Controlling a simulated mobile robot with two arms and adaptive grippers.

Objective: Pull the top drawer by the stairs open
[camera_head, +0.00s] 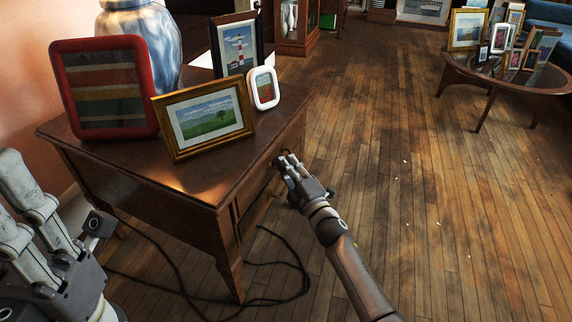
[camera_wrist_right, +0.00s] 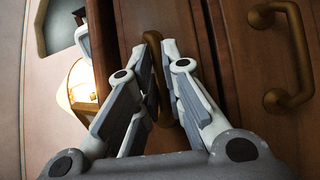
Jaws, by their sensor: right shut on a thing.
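A dark wooden side table (camera_head: 150,195) stands at the left, its drawer side facing right. My right gripper (camera_head: 280,163) is at that side, just below the table top. In the right wrist view my right gripper (camera_wrist_right: 160,85) is closed around a brass handle (camera_wrist_right: 153,60) on the top drawer front (camera_wrist_right: 130,25). The drawer looks flush or nearly so; I cannot tell exactly. A second drawer (camera_wrist_right: 235,60) with its own brass handle (camera_wrist_right: 280,55) lies beside it in that view. No stairs are in view.
On the table stand a red frame (camera_head: 54,90), gold frame (camera_head: 172,142), white frame (camera_head: 263,75), lighthouse picture (camera_head: 215,45) and blue vase (camera_head: 168,35). A black cable (camera_head: 290,255) lies on the floor.

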